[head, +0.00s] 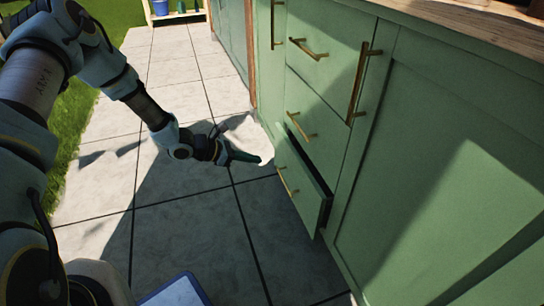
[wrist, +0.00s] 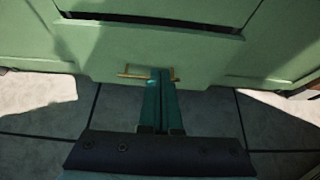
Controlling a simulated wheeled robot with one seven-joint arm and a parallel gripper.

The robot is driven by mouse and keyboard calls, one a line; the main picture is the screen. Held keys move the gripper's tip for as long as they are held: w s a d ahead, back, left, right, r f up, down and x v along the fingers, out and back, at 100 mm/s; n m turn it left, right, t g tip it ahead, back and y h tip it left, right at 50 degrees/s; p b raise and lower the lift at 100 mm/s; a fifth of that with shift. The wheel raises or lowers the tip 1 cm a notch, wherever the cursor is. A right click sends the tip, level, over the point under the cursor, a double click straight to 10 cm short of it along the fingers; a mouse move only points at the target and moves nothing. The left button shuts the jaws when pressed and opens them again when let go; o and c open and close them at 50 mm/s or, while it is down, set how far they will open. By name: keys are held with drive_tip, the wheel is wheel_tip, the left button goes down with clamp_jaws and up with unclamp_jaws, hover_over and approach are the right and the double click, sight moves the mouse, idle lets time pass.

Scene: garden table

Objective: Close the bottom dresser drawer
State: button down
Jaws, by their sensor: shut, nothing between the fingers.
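The bottom drawer (head: 299,187) of the green dresser (head: 412,150) stands partly open, with a dark gap along its top edge. It has a brass bar handle (head: 286,181). My gripper (head: 262,161) is shut and empty, to the left of the drawer front and pointing towards it. In the wrist view, the two fingers (wrist: 160,76) are together and overlap the brass handle (wrist: 134,75) in the picture. I cannot tell whether they touch the handle or the drawer front. The dark gap above the drawer front (wrist: 100,55) also shows there.
The drawers above (head: 318,125) look shut, and so does the tall door with a long handle (head: 358,85). A wooden countertop (head: 490,28) tops the dresser. Grass lies at the far left, and a shelf with a blue bucket (head: 160,7) stands at the back.

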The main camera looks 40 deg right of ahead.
drive_tip(key=b, duration=0.3)
approach(297, 163)
wheel_tip(297, 163, down, 4)
drive_tip(key=d, duration=0.2)
drive_tip(key=s+d, duration=0.1)
drive_tip(key=d, duration=0.1)
drive_tip(key=shift+s+d+r+b, duration=0.2)
drive_tip(key=shift+b, duration=0.1)
drive_tip(key=shift+s+d+r, duration=0.1)
drive_tip(key=shift+s+d, duration=0.05)
drive_tip(key=shift+d, duration=0.3)
